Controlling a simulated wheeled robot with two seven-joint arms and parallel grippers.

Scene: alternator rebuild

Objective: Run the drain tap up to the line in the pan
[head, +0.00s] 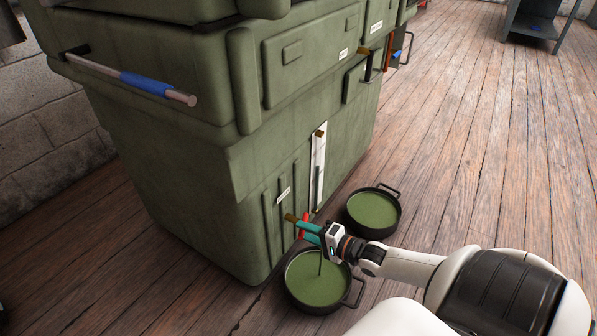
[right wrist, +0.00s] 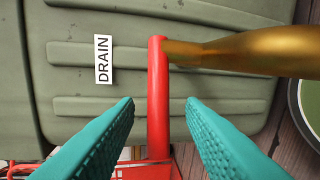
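The drain tap has a brass spout (right wrist: 245,52) and a red lever (right wrist: 157,100), beside a white DRAIN label (right wrist: 103,60). In the head view the tap's brass end (head: 290,217) shows low on the green cabinet. My right gripper (right wrist: 160,112) is open, with its teal fingers on either side of the red lever and a gap on both sides. A pan (head: 290,291) of green liquid stands on the floor below. A thin dark stream (head: 321,268) falls into it. I cannot make out a line inside the pan. My left gripper is not in view.
A second dark pan (head: 399,222) of green liquid stands to the right, close to my right forearm. The green cabinet (head: 190,170) fills the left side, with a blue-gripped bar (head: 145,84) sticking out.

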